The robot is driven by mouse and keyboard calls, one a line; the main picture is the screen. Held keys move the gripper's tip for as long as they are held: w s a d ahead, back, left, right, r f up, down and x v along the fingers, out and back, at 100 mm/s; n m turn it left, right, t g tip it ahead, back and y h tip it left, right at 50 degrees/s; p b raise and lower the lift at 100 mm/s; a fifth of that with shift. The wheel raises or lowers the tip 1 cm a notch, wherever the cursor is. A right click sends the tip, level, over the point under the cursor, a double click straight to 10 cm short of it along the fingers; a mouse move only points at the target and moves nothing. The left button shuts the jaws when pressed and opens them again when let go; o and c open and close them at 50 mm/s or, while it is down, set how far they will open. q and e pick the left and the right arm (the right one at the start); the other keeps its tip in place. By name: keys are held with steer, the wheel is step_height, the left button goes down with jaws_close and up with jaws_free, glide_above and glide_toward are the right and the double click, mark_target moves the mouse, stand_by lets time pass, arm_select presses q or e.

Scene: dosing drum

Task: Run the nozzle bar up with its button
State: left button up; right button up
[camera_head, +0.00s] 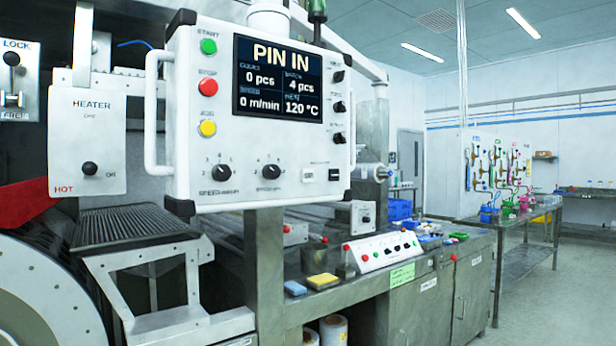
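A white control panel (215,130) hangs at the centre, its screen (277,80) reading "PIN IN", 0 pcs, 4 pcs, 0 m/min and 120 °C. On its left are a green start button (208,46), a red stop button (208,87) and a yellow button (207,128). Several small black controls line its right side, such as the middle one (338,107); their labels are too small to read. I cannot tell which control belongs to the nozzle bar, nor identify the bar. Neither gripper is in view.
A heater box (88,140) with a black knob hangs left of the panel, above a ribbed grate (130,224) and a large drum (40,300). A workbench with a white button box (385,250) runs right. Open floor (560,300) lies at the far right.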

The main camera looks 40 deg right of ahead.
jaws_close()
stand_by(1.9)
